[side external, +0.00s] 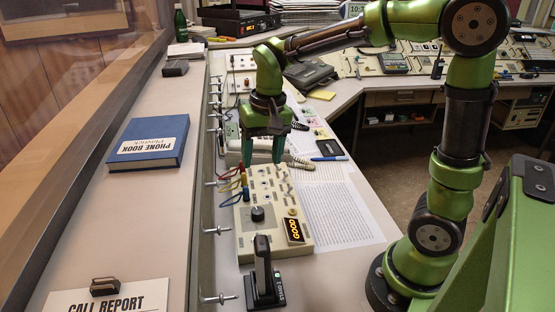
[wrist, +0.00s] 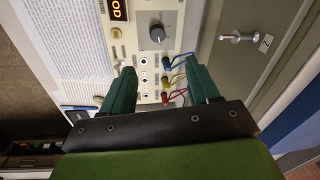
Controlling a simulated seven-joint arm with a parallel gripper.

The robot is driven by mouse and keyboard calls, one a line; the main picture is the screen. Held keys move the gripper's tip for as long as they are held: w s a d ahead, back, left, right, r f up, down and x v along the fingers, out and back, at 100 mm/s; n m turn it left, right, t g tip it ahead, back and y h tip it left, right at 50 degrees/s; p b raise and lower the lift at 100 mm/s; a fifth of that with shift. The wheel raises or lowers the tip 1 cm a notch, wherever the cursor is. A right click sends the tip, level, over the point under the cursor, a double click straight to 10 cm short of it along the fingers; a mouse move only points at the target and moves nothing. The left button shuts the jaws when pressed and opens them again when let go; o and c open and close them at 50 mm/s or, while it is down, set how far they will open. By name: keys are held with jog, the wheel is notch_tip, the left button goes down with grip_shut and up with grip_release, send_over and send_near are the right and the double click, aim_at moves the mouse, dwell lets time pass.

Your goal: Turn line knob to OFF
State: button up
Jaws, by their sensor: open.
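A beige console panel (side external: 262,233) lies on the desk and carries a round dark knob (side external: 257,213) near its front left. The knob also shows in the wrist view (wrist: 158,32), with a pale pointer line; I cannot read its labels. My gripper (side external: 262,162) points down over the panel's far end, apart from the knob. In the wrist view its two green fingers (wrist: 165,78) are open with nothing between them, and the knob lies beyond the fingertips.
Red, yellow and blue cables (side external: 238,188) loop at the panel's left edge. A black upright device (side external: 264,270) stands in front of the panel. A printed sheet (side external: 340,210) lies to the right. A blue phone book (side external: 150,142) lies on the ledge at left.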

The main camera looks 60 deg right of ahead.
aim_at(258, 210)
jog(key=shift+m+g, duration=0.4)
jog(key=shift+m, duration=0.3)
jog(key=f, duration=0.5)
jog(key=w+f, duration=0.1)
jog(key=f, duration=1)
jog(key=shift+w+a, duration=0.15)
jog(key=shift+w, duration=0.2)
jog(key=c, duration=1)
